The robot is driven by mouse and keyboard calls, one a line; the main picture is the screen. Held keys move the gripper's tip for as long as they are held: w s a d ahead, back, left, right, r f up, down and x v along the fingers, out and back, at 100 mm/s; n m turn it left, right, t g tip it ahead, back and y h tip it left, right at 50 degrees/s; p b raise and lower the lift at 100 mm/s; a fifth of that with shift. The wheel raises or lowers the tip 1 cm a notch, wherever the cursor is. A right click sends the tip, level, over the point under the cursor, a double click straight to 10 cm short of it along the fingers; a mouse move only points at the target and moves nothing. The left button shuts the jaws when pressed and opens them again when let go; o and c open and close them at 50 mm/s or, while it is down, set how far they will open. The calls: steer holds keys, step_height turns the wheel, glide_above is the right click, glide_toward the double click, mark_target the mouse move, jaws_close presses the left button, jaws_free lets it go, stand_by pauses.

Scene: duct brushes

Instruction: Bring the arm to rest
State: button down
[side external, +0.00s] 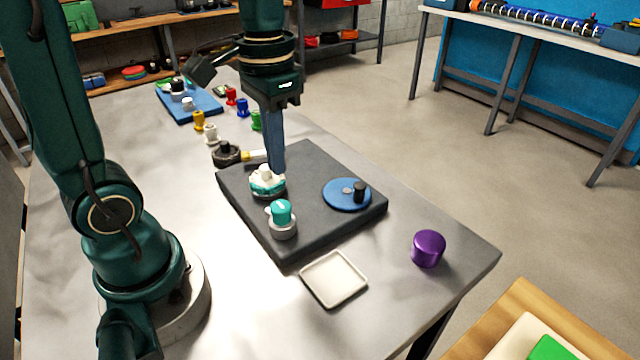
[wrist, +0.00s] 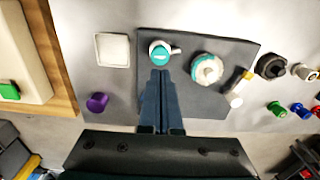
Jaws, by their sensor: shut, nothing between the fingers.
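My gripper (side external: 277,170) points down over the dark board (side external: 310,222), its blue fingers pressed together and empty. In the side view its tips appear just behind a white-and-teal knob (side external: 266,184); I cannot tell their exact height above the board. In the wrist view the shut fingers (wrist: 160,73) end just below a teal-capped knob (wrist: 160,55), with the white-and-teal knob (wrist: 207,69) to their right. The teal-capped knob (side external: 281,214) stands near the board's front left edge. A blue disc (side external: 341,195) with a black handle is on the board's right and is hidden in the wrist view.
A square pale tray (side external: 333,279) and a purple cylinder (side external: 428,248) are on the table in front and right of the board. A black round part (side external: 226,153), a blue mat (side external: 205,107) and several coloured pegs (side external: 242,107) stand behind it. The table's right end is mostly clear.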

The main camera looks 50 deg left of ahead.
steer(key=shift+d+r, duration=0.15)
steer(key=shift+r, duration=0.1)
steer(key=s+d+t, duration=0.3)
steer(key=s+t, duration=0.2)
steer(key=shift+t, duration=0.3)
steer(key=shift+s+d, duration=0.1)
steer(key=c, duration=1.5)
jaws_free()
steer(key=shift+c, duration=0.2)
